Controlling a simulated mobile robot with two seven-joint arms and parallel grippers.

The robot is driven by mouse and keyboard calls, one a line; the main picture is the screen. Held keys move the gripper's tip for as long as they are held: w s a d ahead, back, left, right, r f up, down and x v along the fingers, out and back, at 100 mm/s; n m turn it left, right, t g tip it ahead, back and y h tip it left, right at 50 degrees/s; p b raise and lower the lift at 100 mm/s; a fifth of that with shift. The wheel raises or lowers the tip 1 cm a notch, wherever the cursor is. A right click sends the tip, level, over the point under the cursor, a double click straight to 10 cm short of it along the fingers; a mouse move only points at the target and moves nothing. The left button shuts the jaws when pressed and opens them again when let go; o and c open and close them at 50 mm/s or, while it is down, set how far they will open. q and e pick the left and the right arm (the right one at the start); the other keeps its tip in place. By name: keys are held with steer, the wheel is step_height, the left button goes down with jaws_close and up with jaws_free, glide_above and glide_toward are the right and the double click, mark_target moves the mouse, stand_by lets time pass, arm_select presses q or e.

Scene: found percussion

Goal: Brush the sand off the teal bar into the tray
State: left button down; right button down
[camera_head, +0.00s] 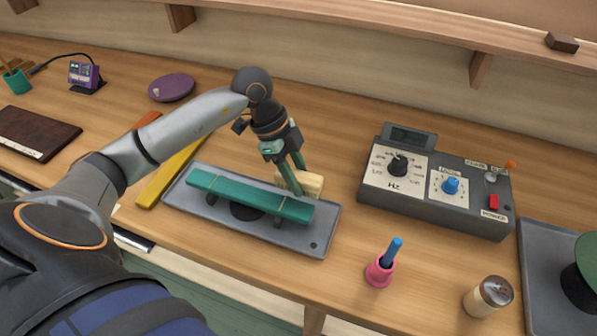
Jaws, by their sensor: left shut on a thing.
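The teal bar (240,194) lies raised on small supports above the grey tray (322,228). I cannot make out sand on the bar at this size. My left gripper (294,180) reaches in from the left and points down behind the bar's right part. It is shut on a pale cream block-like brush (312,184). The brush is at the bar's far edge near the right end; I cannot tell whether it touches the bar. A dark round shape shows under the bar's middle. My right gripper is not in view.
A grey control box (437,185) with knobs stands to the right. A pink cup (379,274) with a blue stick and a jar (488,297) stand in front. A yellow bar (163,180) lies left of the tray. A purple disc (171,87) lies behind. A shelf runs above.

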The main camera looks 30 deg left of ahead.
arm_select(q)
steer(key=shift+f, duration=0.5)
steer(key=shift+r, duration=0.1)
stand_by(0.3)
steer(key=shift+s, duration=0.1)
